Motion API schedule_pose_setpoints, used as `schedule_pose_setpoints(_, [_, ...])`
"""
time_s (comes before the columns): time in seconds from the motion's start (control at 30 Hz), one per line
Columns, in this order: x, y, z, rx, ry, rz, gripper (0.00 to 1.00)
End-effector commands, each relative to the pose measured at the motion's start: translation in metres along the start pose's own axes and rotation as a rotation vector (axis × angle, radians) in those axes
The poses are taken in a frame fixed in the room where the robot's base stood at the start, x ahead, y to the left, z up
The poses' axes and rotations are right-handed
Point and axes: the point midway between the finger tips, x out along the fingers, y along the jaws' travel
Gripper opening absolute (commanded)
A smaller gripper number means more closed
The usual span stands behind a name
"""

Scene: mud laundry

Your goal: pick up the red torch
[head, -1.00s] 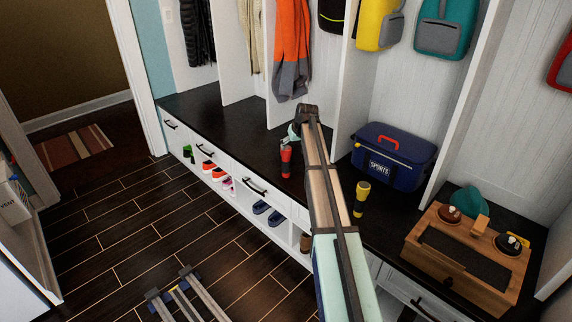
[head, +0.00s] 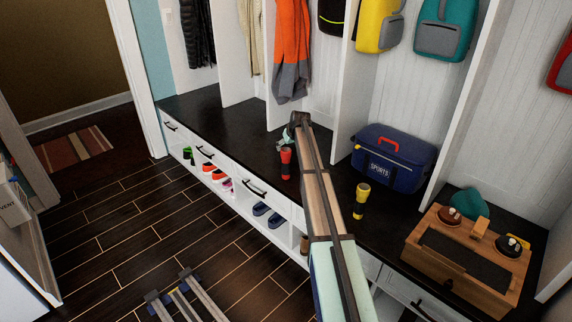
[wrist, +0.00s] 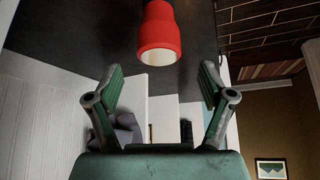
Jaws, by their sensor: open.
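The red torch (head: 286,164) stands upright on the dark bench top, just left of my arm in the head view. In the wrist view the red torch (wrist: 160,38) shows at top centre, its wide head end pointing down the picture; the rest is cut off by the frame edge. My gripper (wrist: 161,82) is open and empty, with its two green-padded fingers spread left and right. The torch lies beyond the fingertips, roughly centred on the gap and apart from them. In the head view my gripper is mostly hidden behind my arm's end.
A yellow torch (head: 361,200) stands on the bench right of my arm. White upright dividers (head: 352,90) and a hanging orange jacket (head: 292,45) rise behind. The bench's left part is clear.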

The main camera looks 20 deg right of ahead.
Motion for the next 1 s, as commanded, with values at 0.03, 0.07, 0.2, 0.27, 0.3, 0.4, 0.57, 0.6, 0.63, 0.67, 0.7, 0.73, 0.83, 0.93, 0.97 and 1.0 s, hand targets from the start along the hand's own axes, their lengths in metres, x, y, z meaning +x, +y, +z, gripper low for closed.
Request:
schedule_pose_setpoints(0.03, [0.002,0.0,0.0,0.0,0.0,0.0,0.81])
schedule_pose_setpoints(0.07, [0.003,0.0,0.0,0.0,0.0,0.0,0.81])
schedule_pose_setpoints(0.2, [0.01,0.0,0.0,0.0,0.0,0.0,0.81])
schedule_pose_setpoints(0.27, [0.016,0.001,0.0,0.0,0.0,0.0,0.81])
schedule_pose_setpoints(0.3, [0.022,0.001,0.001,0.0,0.0,0.0,0.81])
schedule_pose_setpoints(0.4, [0.036,0.001,0.002,0.0,-0.001,-0.001,0.81])
schedule_pose_setpoints(0.57, [0.052,0.001,0.002,0.0,0.001,0.0,0.81])
schedule_pose_setpoints(0.6, [0.054,0.001,0.002,0.0,0.001,0.0,0.81])
schedule_pose_setpoints(0.63, [0.054,0.001,0.003,0.0,0.001,0.0,0.81])
schedule_pose_setpoints(0.67, [0.054,0.001,0.003,0.0,0.001,0.0,0.81])
schedule_pose_setpoints(0.7, [0.054,0.001,0.003,0.0,0.001,0.0,0.81])
schedule_pose_setpoints(0.73, [0.054,0.001,0.003,0.0,0.001,0.0,0.81])
schedule_pose_setpoints(0.83, [0.054,0.001,0.003,0.0,0.001,0.0,0.7])
schedule_pose_setpoints(0.93, [0.054,0.001,0.003,0.0,0.001,0.0,0.35])
schedule_pose_setpoints(0.97, [0.054,0.001,0.003,0.0,0.001,0.0,0.24])
schedule_pose_setpoints(1.0, [0.054,0.001,0.003,0.0,0.001,0.0,0.1])
